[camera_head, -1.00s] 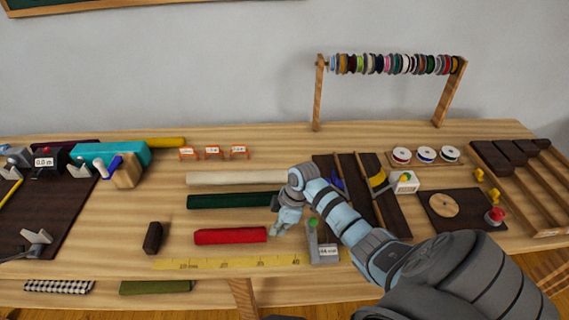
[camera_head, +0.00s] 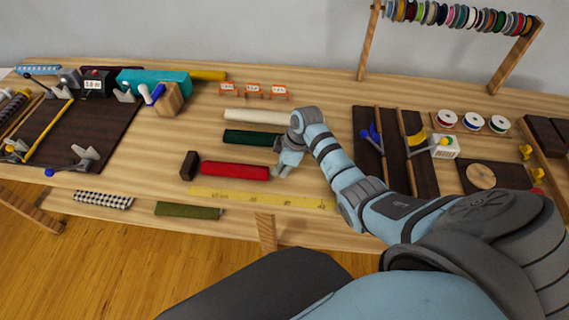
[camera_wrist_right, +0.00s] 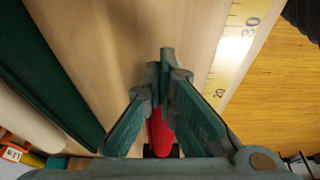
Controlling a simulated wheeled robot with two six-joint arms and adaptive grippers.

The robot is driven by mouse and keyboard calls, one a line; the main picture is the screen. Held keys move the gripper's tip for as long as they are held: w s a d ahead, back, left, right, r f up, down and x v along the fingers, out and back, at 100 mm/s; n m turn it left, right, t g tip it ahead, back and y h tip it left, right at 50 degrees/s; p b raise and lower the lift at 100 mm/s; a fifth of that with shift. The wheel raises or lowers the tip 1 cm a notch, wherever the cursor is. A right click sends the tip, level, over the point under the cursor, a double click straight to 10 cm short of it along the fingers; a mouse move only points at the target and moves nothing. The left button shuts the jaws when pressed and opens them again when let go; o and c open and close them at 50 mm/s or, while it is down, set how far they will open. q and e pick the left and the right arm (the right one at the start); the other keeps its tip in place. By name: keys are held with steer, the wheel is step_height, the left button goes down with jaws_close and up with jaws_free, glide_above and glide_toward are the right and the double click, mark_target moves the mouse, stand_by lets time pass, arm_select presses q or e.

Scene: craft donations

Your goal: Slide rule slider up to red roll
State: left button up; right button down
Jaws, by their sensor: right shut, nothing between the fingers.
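The red roll (camera_head: 236,171) lies on the bench, and its left end is at or almost against a dark block (camera_head: 188,165). My right gripper (camera_head: 281,171) is shut and empty, low at the roll's right end; whether it touches is unclear. In the wrist view its closed fingers (camera_wrist_right: 165,65) stand over the red roll (camera_wrist_right: 160,133), with the rule (camera_wrist_right: 236,52) to the right. The yellow rule (camera_head: 262,199) runs along the front edge. Its grey slider is not visible now; my right arm covers the area past the rule's right end. My left gripper is not in view.
A dark green roll (camera_head: 250,137) and a cream roll (camera_head: 257,116) lie behind the red one. Dark trays with strips (camera_head: 368,165) stand right of my forearm. A spool rack (camera_head: 370,40) is at the back.

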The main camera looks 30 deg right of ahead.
steer(key=s+d+p, duration=0.1)
steer(key=s+d+r+p, duration=0.1)
steer(key=d, duration=0.1)
steer(key=shift+s+d, duration=0.2)
steer(key=shift+d, duration=0.1)
steer(key=p+v, duration=0.1)
steer(key=v, duration=0.8)
